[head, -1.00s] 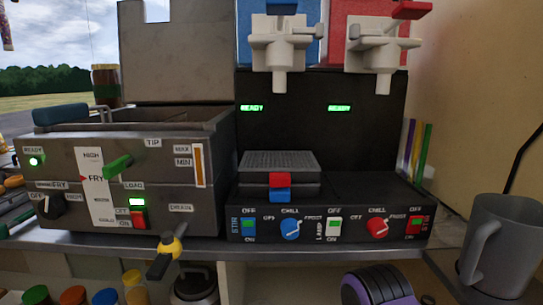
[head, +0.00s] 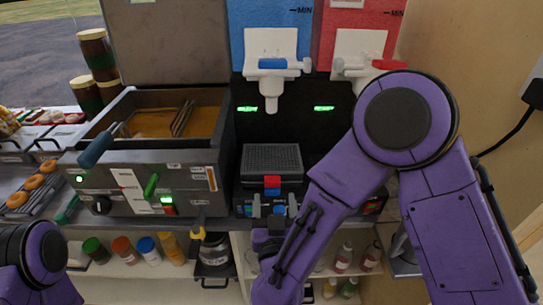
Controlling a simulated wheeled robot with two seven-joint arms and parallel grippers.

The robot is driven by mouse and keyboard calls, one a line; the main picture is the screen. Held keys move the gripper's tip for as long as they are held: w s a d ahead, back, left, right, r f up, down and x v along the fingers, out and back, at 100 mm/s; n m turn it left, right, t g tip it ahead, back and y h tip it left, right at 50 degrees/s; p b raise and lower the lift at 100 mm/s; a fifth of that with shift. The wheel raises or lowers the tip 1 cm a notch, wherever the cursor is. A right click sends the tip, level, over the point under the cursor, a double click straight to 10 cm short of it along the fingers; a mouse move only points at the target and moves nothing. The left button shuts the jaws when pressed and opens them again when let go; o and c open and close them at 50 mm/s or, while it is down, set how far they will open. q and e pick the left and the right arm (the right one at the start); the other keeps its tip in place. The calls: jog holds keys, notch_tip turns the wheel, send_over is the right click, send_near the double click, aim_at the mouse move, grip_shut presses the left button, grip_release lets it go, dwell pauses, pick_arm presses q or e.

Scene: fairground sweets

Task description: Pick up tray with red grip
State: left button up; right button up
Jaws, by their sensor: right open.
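The tray with the red grip (head: 271,157) is a dark, grid-topped drip tray on the black dispenser base. Its red grip (head: 271,181) faces me. A second tray with a blue grip (head: 272,192) sits directly beneath it. My right gripper (head: 274,206) is in front of and a little below the grips. Its two pale fingers are spread apart and hold nothing; I cannot tell how far they are from the grips. My purple right arm hides the right part of the dispenser. Part of my left arm shows at lower left, with its gripper out of view.
The fryer (head: 150,170) with its basket stands left of the trays. A blue tap (head: 280,65) and a red tap (head: 372,66) hang above. Bottles and jars fill the shelf below. A doughnut rack (head: 45,195) lies at far left.

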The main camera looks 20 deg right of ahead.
aim_at(272, 184)
jog(key=x, duration=0.1)
jog(key=p+x, duration=0.1)
jog(key=x, duration=0.1)
jog(key=r+p+x, duration=0.1)
jog(key=x, duration=0.1)
jog(key=shift+a, duration=0.2)
jog(key=shift+w+d+f, duration=0.1)
jog(key=shift+w+f, duration=0.1)
jog(key=shift+w, duration=0.1)
jog(key=shift+s, duration=0.1)
jog(key=c, duration=1.3)
jog(key=shift+o, duration=0.2)
jog(key=shift+r, duration=0.1)
